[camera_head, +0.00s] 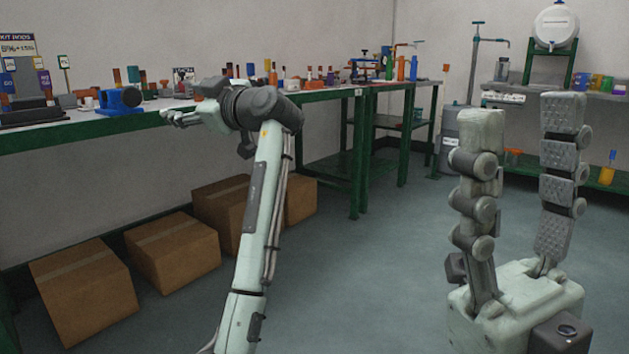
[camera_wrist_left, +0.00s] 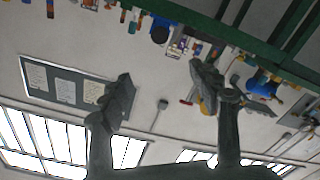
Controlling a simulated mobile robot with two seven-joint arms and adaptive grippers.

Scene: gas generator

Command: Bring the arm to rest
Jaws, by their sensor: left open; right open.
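My left arm (camera_head: 262,215) rises from the bottom of the head view and bends left at the top. My left gripper (camera_head: 172,116) is at the front edge of the long workbench (camera_head: 215,122), its fingers pointing left; contact with the edge cannot be told. In the left wrist view the left gripper (camera_wrist_left: 163,90) has its two fingers apart with nothing between them, and the room appears upside down. My right gripper (camera_head: 522,115) stands close to the camera at the right, fingers upward, wide apart and empty.
Blue clamp-like device (camera_head: 121,101), bottles and small items stand on the long bench. Cardboard boxes (camera_head: 172,250) lie under it. A grey cylinder (camera_head: 459,139) stands by the back wall. The floor (camera_head: 375,260) between is clear.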

